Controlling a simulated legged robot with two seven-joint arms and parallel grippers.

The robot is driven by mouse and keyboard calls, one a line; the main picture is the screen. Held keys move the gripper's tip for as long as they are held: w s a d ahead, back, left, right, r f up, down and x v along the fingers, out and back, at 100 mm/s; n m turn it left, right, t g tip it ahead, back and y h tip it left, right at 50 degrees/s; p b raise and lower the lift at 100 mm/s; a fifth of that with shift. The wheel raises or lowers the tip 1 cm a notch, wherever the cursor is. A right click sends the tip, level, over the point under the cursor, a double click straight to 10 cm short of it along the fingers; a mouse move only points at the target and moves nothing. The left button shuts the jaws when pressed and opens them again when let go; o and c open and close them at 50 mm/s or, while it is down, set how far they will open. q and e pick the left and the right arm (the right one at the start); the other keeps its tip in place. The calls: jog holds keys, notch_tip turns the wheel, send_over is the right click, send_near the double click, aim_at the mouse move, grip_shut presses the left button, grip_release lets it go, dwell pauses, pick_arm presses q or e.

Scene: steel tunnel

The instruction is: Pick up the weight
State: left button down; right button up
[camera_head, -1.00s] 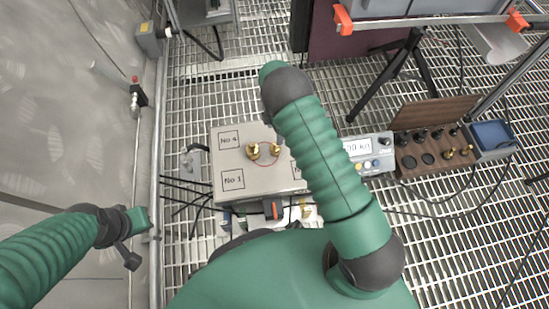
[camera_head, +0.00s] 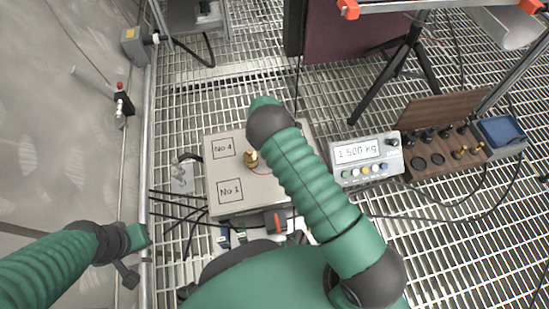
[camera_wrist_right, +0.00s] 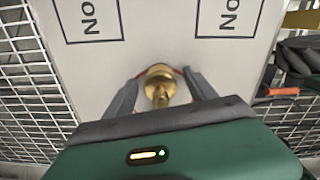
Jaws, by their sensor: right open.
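A brass weight (camera_head: 251,160) stands on the top of a grey box (camera_head: 232,204) with printed labels, and a thin red line curves beside it. In the right wrist view a brass weight (camera_wrist_right: 160,84) stands between the two dark fingers of my right gripper (camera_wrist_right: 160,88), which is open around it. I cannot tell if the fingers touch it. In the head view my right arm hides its own gripper and the right part of the box top. My left gripper (camera_head: 137,237) is at the lower left, away from the box; its fingers cannot be made out.
A scale display (camera_head: 365,158) reading 1.500 kg is right of the box. A wooden rack (camera_head: 428,169) with black and brass pieces and a blue tray (camera_head: 499,132) stand farther right. Cables lie on the grating. A rail and wall (camera_head: 149,200) run along the left.

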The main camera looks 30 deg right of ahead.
grip_shut()
dwell(0.3)
jog(key=shift+r, duration=0.1)
